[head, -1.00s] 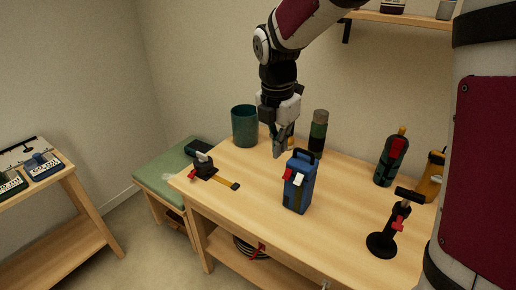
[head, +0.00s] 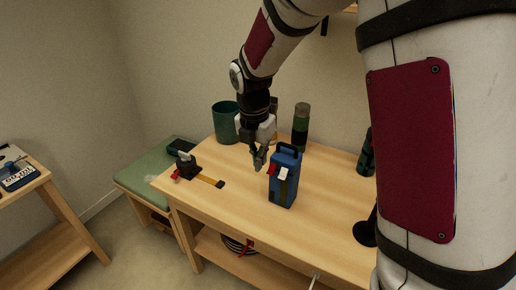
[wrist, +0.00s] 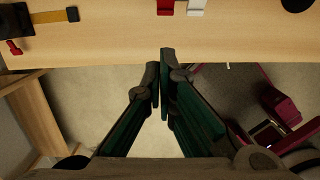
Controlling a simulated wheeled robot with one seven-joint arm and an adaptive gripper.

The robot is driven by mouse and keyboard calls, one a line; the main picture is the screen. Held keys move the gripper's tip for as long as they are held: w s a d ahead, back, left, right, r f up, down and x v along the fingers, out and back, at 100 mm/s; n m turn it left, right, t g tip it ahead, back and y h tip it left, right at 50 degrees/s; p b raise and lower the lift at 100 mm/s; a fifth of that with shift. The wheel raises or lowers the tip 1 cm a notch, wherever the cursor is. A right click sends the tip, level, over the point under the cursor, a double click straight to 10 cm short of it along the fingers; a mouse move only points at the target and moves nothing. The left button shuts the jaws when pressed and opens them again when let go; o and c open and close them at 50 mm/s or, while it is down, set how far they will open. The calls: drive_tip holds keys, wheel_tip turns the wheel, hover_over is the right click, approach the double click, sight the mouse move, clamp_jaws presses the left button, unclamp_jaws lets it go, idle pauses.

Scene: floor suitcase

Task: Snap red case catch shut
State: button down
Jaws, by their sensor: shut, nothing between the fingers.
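The blue case (head: 289,190) stands upright on the table, with a handle on top. Its red catch (head: 272,169) is at the upper left of its front, beside a white catch (head: 284,174). The red catch seems to stick out from the case, but its exact angle is too small to tell. In the wrist view the red catch (wrist: 165,7) and white catch (wrist: 197,7) show at the top edge. My gripper (head: 259,166) is shut and empty, left of the red catch at about its height in the picture, apart from it. Its fingertips (wrist: 160,62) also show in the wrist view.
The wooden table (head: 325,215) also holds a black device with a red lever (head: 186,167) and yellow strap at the left, a teal bin (head: 225,122) and a dark flask (head: 301,125) behind. A green-topped bench (head: 150,172) stands left. Table around the case front is clear.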

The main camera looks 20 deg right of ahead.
sight(272, 169)
wheel_tip(272, 169, down, 6)
drive_tip(key=w+d, duration=0.2)
drive_tip(key=shift+w+d, duration=0.2)
drive_tip(key=shift+d, duration=0.1)
drive_tip(key=shift+f, duration=0.1)
drive_tip(key=shift+a+f+t+h+p, duration=0.1)
drive_tip(key=shift+f+t+h+p, duration=0.4)
drive_tip(key=shift+t+h, duration=0.45)
idle(0.7)
drive_tip(key=shift+f, duration=0.5)
drive_tip(key=shift+r, duration=0.1)
drive_tip(key=shift+r+p, duration=0.45)
drive_tip(key=shift+r, duration=0.3)
